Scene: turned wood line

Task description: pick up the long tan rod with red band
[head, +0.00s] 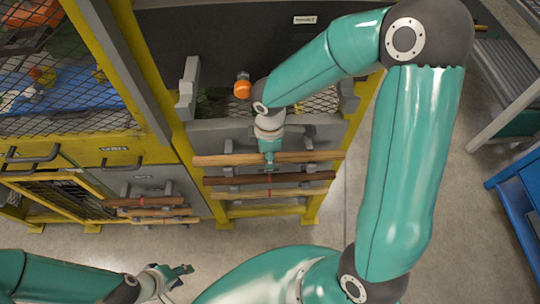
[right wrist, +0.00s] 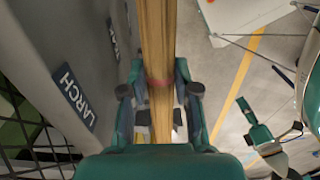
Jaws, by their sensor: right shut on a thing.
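A long tan rod (head: 315,156) lies level across the front of the rack in the head view, uppermost of the rods there. In the right wrist view the tan rod (right wrist: 157,30) runs between my right fingers, with its red band (right wrist: 158,82) showing at the jaws. My right gripper (head: 269,158) is shut on this rod near its middle and hides part of it in the head view. My left gripper (head: 178,277) is empty and open at the lower left, well away from the rods. It also shows in the right wrist view (right wrist: 262,133).
A dark brown rod (head: 225,181) and a thinner tan rod (head: 235,195) lie below on brackets. Shorter rods (head: 150,202) sit on a rack to the left. A "LARCH" label (right wrist: 76,96) is on the grey panel close to my right gripper.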

